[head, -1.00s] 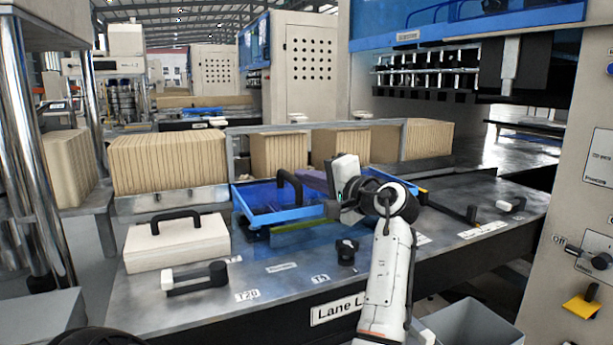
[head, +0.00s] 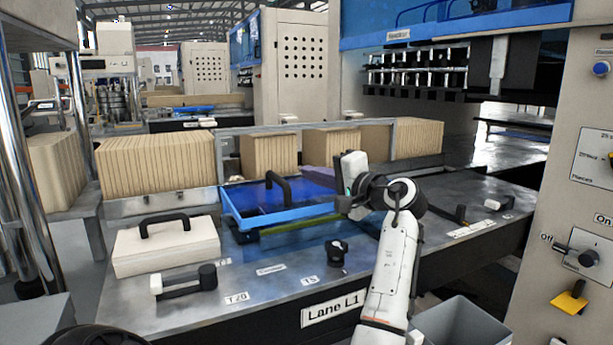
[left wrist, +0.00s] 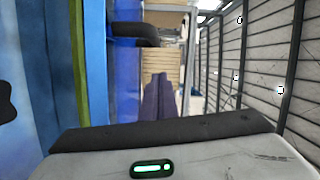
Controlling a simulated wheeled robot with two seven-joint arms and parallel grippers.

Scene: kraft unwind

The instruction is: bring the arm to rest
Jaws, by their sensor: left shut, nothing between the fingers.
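My left arm rises from the bottom of the head view, white with dark joints, over the grey metal lane table (head: 250,300). Its gripper (head: 338,181) is beside the right end of a blue tray (head: 232,211) with a black handle. I cannot tell from the head view whether it touches the tray. In the left wrist view the two dark purple fingers (left wrist: 159,92) lie together, shut, with nothing seen between them. My right gripper is in neither view.
A pale box (head: 165,250) with a black handle and a black-and-white handle piece (head: 184,282) sit on the table's left. A black knob (head: 337,252) stands near the front edge. Rows of brown card blocks (head: 155,165) stand behind. A grey bin (head: 460,325) is below right.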

